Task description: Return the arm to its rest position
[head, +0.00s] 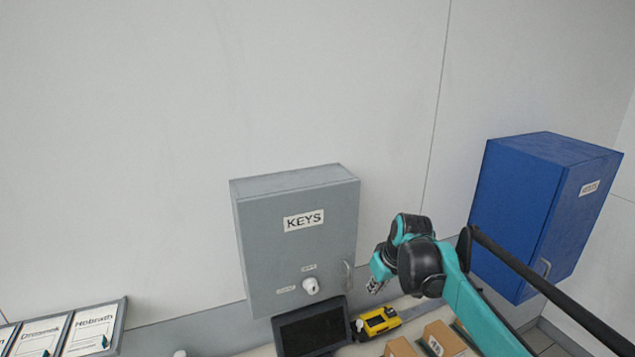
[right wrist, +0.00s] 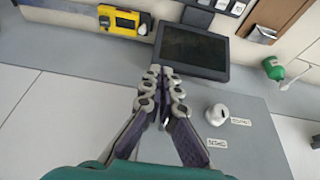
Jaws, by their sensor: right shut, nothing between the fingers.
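My right arm (head: 470,310), teal and black, reaches in from the lower right in the head view. Its gripper (head: 374,286) is just right of the grey KEYS cabinet (head: 290,245), near the cabinet's bar handle (head: 348,277). In the right wrist view the gripper (right wrist: 164,72) is shut, with its fingertips together and nothing between them. The fingers overlap the grey cabinet door (right wrist: 250,155) in that view; I cannot tell the exact gap. The cabinet door looks shut. My left gripper is not in view.
A white round knob (head: 311,286) sits on the grey door. A blue cabinet (head: 525,205) hangs at the right, near my arm. Below are a dark monitor (head: 311,332), a yellow device (head: 379,320) and cardboard boxes (head: 442,340). The upper wall is clear.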

